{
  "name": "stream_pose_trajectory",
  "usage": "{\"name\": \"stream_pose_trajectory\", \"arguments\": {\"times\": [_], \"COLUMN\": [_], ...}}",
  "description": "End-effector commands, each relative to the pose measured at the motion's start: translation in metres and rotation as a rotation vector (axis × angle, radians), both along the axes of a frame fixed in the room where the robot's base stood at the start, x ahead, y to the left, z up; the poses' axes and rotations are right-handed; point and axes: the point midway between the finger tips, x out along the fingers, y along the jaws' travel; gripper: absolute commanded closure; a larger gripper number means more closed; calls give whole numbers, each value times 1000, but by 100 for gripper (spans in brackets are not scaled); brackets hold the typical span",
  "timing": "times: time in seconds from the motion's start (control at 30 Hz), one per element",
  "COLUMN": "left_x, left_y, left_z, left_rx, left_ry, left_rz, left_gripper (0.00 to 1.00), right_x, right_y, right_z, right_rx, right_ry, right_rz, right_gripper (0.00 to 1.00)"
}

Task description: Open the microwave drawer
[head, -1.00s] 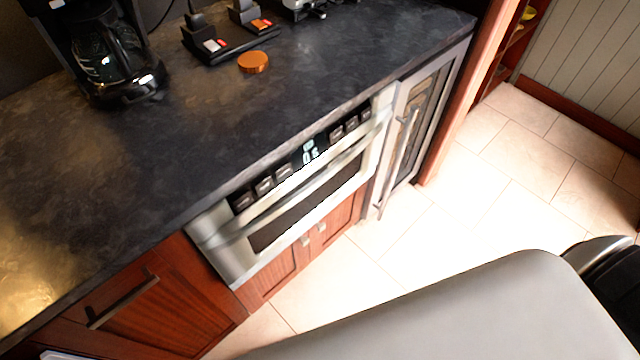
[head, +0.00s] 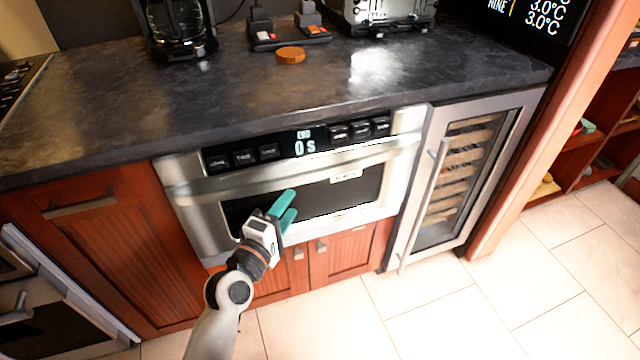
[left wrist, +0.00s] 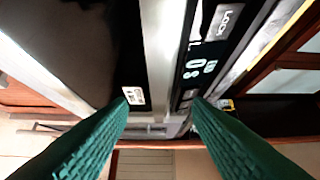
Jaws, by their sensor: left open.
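The microwave drawer (head: 384,191) is a steel-fronted unit under the counter, and its front looks closed. Its black control strip (head: 300,143) shows "0 s". A long steel handle (head: 290,167) runs across the front below the strip. My left gripper (head: 287,205) has teal fingers and is in front of the dark window, just below the handle in the picture. In the left wrist view its fingers (left wrist: 160,106) are apart, with a bright steel band beyond and between them. I see nothing held. The gap to the handle is hard to judge. My right gripper is not in view.
A dark stone counter (head: 110,115) overhangs the drawer, with a coffee maker (head: 178,28) and an orange lid (head: 291,55) on it. A wine cooler (head: 465,180) stands to the right, red wood cabinets (head: 100,245) left and below. The tiled floor (head: 420,310) in front is clear.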

Motion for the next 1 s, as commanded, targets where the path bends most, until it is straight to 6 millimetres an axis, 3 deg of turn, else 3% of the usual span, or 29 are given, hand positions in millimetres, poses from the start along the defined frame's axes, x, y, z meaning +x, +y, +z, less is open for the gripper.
{"name": "stream_pose_trajectory", "arguments": {"times": [0.5,0.7,1.0], "left_x": [84,97,98], "left_y": [-43,-49,-50], "left_z": [-1,-1,-1], "left_rx": [4,5,6], "left_ry": [0,2,1], "left_rz": [1,1,1], "left_gripper": [55,55,56], "right_x": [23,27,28], "right_y": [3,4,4], "right_z": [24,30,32], "right_rx": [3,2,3], "right_ry": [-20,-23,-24], "right_rz": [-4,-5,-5], "right_gripper": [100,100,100]}}
